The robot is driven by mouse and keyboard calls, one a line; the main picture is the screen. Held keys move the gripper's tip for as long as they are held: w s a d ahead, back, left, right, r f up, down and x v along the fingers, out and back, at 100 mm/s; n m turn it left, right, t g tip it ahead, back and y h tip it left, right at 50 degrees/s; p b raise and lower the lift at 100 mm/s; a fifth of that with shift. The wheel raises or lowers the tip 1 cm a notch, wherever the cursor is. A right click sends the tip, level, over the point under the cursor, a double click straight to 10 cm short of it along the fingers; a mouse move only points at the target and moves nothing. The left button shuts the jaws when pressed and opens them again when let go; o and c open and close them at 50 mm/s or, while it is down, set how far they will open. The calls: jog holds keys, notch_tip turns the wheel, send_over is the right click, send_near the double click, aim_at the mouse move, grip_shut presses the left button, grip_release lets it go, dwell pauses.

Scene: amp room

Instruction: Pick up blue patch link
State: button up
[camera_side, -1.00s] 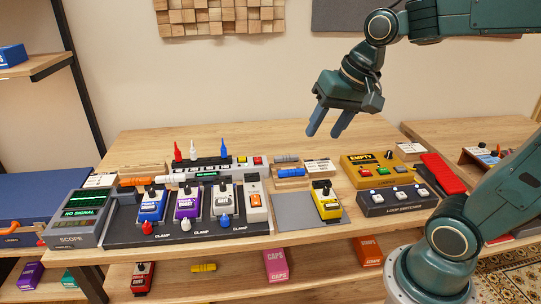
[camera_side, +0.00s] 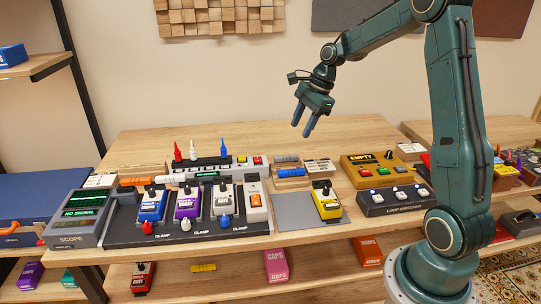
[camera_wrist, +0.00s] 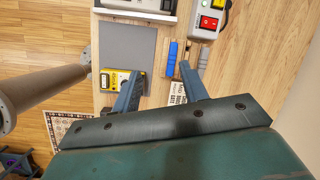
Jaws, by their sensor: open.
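The blue patch link (camera_side: 291,172) is a short blue cylinder lying in a wooden holder on the bench, just in front of a grey link. In the wrist view the blue link (camera_wrist: 172,58) shows between and beyond my two fingers. My gripper (camera_side: 307,130) is open and empty. It hangs in the air above and behind the links, fingers pointing down. In the wrist view the gripper fingers (camera_wrist: 160,85) are spread apart, with nothing between them.
A white label card (camera_side: 319,166) stands right of the links. A yellow pedal (camera_side: 327,204) sits on a grey mat (camera_side: 293,212) in front. A power strip (camera_side: 248,166) lies to the left. The gold unit (camera_side: 377,169) and loop switcher (camera_side: 397,200) are to the right.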

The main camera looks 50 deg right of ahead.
jog(key=w+d+f+m, duration=0.1)
jog(key=d+f+m, duration=0.3)
jog(key=d+f, duration=0.1)
jog(key=shift+d+f+y, duration=0.25)
jog(key=shift+d+y, duration=0.15)
jog(key=shift+d, duration=0.05)
send_over(289, 171)
jog(key=s+d, duration=0.1)
jog(key=d, duration=0.1)
jog(key=shift+s+a+f, duration=0.1)
jog(key=shift+a+f, duration=0.05)
jog(key=shift+f, duration=2.05)
jog(key=shift+s+a+f, duration=0.1)
jog(key=shift+f, duration=2.05)
jog(key=shift+x, duration=2.2)
jog(key=shift+d+f, duration=0.1)
jog(key=shift+f, duration=0.15)
grip_shut()
